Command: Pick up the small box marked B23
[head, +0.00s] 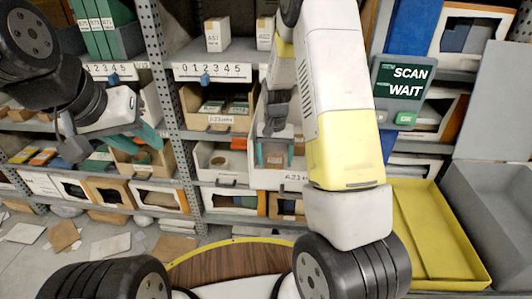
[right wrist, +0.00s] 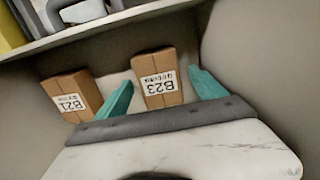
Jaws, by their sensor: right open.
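The small brown box marked B23 (right wrist: 157,80) sits in a grey bin in the right wrist view, its white label facing me upside down. My right gripper (right wrist: 161,80) is open, with one teal finger on each side of this box. A gap shows on the left; whether the right finger touches is unclear. In the head view my right gripper (head: 274,154) reaches down into a shelf bin, where a brown box shows dimly between the fingers. My left gripper (head: 142,136) is raised at the left, in front of the shelves; its finger gap is hard to see.
A similar brown box marked B21 (right wrist: 70,95) stands left of the left finger. Bin walls and a shelf edge (right wrist: 110,25) lie close around my right gripper. In the head view, a yellow tray (head: 440,230) and a grey bin (head: 500,200) are at the right.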

